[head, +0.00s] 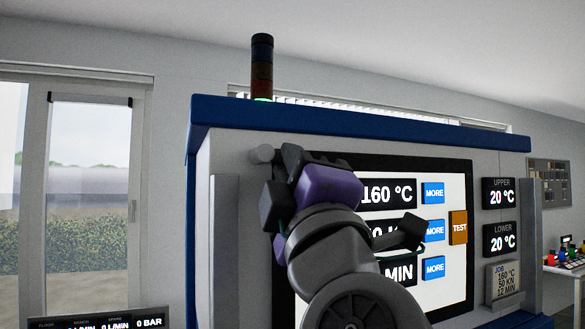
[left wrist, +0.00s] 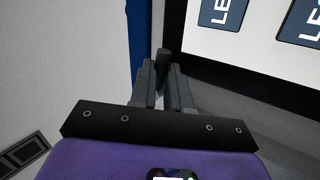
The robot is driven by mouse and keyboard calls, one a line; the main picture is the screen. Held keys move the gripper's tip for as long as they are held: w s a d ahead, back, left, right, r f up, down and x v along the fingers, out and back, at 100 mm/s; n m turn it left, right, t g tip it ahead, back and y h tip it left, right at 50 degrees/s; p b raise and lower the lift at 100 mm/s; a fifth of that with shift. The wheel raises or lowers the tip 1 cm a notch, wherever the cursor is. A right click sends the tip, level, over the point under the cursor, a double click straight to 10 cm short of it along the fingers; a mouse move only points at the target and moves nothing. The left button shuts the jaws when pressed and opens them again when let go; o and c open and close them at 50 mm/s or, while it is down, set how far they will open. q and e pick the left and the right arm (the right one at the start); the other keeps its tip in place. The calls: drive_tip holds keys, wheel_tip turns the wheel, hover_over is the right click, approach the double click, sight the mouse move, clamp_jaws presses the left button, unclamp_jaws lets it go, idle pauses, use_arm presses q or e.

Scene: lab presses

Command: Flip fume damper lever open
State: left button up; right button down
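The fume damper lever appears as a short grey rod with a rounded end (head: 262,154) at the upper left of the press front. In the left wrist view a dark rod (left wrist: 162,62), which looks like the same lever, stands at my fingertips. My left gripper (head: 284,163), with its purple body, is right up against the lever in the head view. In the left wrist view its two fingers (left wrist: 161,88) stand close on either side of the rod. Whether they press on it is not clear. The lever's base is hidden. My right gripper is not in view.
The blue-topped press (head: 350,118) fills the middle. Its lit screen (head: 455,190) with MORE and TEST buttons lies behind my left arm. Temperature displays (head: 498,193) are on the right. A signal lamp (head: 262,70) stands on top. A gauge panel (head: 100,322) is at lower left.

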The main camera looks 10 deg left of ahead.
use_arm(q)
drive_tip(key=shift+o, duration=0.6)
drive_tip(key=shift+s, duration=0.1)
drive_tip(key=b+v, duration=0.3)
drive_tip(key=v, duration=0.4)
drive_tip(key=shift+s+f, duration=0.15)
drive_tip(key=shift+s, duration=0.05)
drive_tip(key=shift+d, duration=0.15)
